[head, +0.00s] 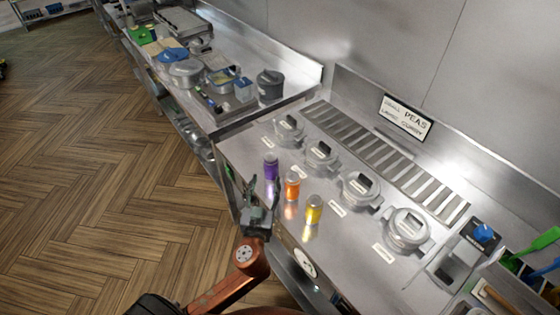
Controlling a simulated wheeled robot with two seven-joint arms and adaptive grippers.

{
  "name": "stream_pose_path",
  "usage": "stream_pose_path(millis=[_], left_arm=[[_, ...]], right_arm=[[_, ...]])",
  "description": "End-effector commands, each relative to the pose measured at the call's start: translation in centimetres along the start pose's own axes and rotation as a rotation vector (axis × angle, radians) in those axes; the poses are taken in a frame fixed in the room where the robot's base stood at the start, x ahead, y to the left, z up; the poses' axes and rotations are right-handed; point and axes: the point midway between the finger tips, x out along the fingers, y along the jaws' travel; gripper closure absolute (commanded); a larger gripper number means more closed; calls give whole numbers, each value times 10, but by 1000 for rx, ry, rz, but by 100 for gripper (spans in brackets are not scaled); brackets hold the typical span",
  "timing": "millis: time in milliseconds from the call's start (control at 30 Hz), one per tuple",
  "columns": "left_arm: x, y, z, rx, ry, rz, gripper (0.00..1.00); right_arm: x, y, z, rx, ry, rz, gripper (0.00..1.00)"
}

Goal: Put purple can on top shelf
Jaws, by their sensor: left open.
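The purple can (271,167) stands upright on the steel counter (240,150), near its front edge. An orange can (292,186) and a yellow can (314,209) stand to its right in a row. My left gripper (263,190) is open and empty, with its fingers pointing up, just in front of and below the purple can at the counter's front edge. It looks apart from the can, though the exact gap is hard to tell. My right gripper is not in view. No shelf clearly marked as the top one can be made out.
Several lidded pots (408,228) are set in the counter behind the cans. A sign (406,117) stands against the back wall. A higher counter (228,118) at the left carries pans, boxes and a dark pot (270,86). The wooden floor at left is clear.

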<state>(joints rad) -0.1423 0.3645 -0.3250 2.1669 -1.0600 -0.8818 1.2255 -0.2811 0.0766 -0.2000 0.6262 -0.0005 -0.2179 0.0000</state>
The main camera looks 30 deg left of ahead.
Motion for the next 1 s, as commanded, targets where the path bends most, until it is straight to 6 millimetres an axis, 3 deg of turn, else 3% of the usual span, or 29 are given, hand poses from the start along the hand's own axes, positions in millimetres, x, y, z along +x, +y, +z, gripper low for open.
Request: stream_pose_path(millis=[367, 600, 867, 1000], left_arm=[[44, 14, -6, 4, 4, 22, 53], [74, 15, -7, 4, 1, 22, 53], [78, 14, -5, 1, -2, 19, 53], [78, 13, -6, 1, -2, 18, 61]], right_arm=[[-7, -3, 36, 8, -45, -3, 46], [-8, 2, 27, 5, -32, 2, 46], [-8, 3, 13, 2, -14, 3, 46], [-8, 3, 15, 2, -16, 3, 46]])
